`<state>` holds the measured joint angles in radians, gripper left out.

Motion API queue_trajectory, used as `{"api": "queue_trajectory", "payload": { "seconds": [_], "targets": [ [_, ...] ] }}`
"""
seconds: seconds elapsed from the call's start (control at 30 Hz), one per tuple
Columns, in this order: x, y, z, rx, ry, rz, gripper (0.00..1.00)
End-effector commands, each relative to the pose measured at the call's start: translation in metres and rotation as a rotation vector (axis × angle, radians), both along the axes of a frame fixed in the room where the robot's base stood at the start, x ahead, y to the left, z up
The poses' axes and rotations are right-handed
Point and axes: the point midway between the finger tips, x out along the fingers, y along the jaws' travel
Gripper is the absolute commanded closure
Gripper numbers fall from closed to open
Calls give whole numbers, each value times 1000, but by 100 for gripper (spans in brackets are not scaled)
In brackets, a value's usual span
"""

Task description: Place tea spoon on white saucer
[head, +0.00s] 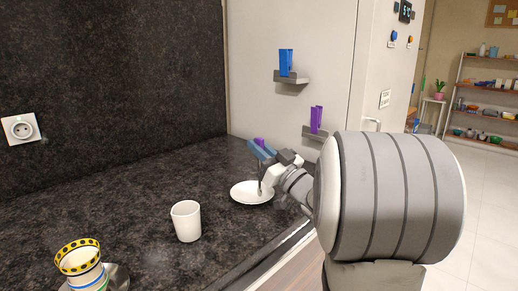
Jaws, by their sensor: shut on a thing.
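The white saucer (242,195) lies flat on the dark counter near its front right edge. My gripper (262,187) reaches in from the right and points down over the right part of the saucer. It is shut on a small thin thing, taken to be the tea spoon. The spoon's shape is too small and too hidden by the fingers to make out. I cannot tell whether it touches the saucer.
A white cup (186,221) stands on the counter to the left of the saucer. A yellow-banded cup (80,262) stands on a metallic dish at front left. Small wall shelves (291,77) hold blue and purple items. The back-left counter is clear.

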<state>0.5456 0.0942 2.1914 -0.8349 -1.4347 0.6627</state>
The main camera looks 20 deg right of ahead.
Motion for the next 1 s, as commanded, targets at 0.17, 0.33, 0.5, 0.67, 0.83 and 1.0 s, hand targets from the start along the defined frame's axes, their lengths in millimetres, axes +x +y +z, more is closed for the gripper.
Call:
{"api": "queue_trajectory", "payload": {
  "seconds": [0.17,0.33,0.5,0.67,0.83,1.0],
  "targets": [
    [0,0,-6,-1,0,0,100],
    [0,0,-9,-1,0,0,100],
    [0,-1,-8,0,0,-1,80],
    [0,-1,-8,0,0,-1,67],
    [0,-1,-8,0,0,-1,66],
    [0,-1,-3,0,0,-2,66]
  ]
}}
